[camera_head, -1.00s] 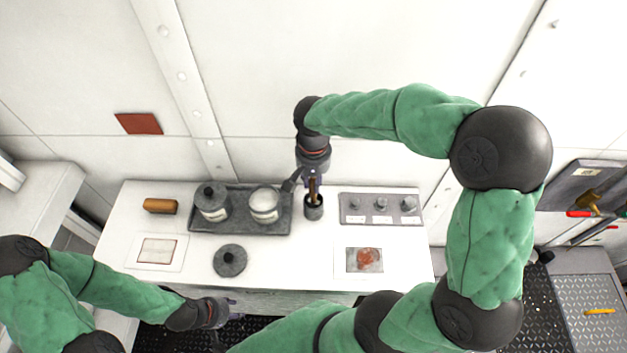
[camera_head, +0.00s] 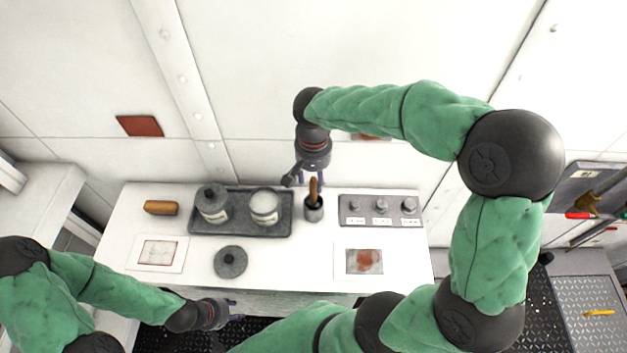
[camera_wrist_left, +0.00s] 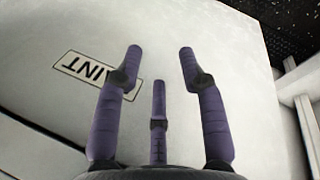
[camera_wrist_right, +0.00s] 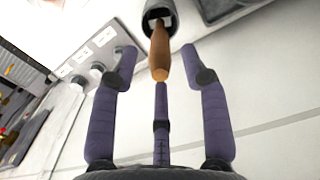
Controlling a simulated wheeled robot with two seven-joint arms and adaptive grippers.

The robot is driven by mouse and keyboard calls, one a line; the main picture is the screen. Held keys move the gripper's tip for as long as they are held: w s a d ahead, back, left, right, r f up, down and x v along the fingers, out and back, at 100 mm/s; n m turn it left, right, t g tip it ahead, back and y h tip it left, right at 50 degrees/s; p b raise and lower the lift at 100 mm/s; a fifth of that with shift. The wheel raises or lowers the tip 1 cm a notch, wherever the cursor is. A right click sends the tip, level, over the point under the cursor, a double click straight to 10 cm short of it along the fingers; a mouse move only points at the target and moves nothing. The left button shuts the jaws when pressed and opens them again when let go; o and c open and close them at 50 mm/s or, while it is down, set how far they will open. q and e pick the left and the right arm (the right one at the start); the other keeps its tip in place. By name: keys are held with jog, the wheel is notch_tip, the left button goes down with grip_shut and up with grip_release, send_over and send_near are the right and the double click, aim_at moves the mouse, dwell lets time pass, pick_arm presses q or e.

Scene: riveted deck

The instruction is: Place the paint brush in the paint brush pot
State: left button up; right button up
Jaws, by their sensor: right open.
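The paint brush (camera_head: 314,188) stands in the dark paint brush pot (camera_head: 313,211) on the white table, its wooden handle pointing up. In the right wrist view the brush handle (camera_wrist_right: 159,52) rises out of the pot (camera_wrist_right: 157,8), whose inside hides the bristles. My right gripper (camera_head: 309,182) is open and empty just behind the handle; in the right wrist view its fingers (camera_wrist_right: 160,65) are spread, apart from the handle. My left gripper (camera_head: 232,310) is open and empty at the table's front edge; its spread fingers also show in the left wrist view (camera_wrist_left: 160,65).
A dark tray (camera_head: 240,228) with two cans stands left of the pot, and a grey block with several knobs (camera_head: 381,210) stands right. A round lid (camera_head: 230,262), a brown roller-like object (camera_head: 160,207) and two picture sheets lie on the table.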

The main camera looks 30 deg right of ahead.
notch_tip(320, 180, up, 9)
jog(key=p, duration=0.1)
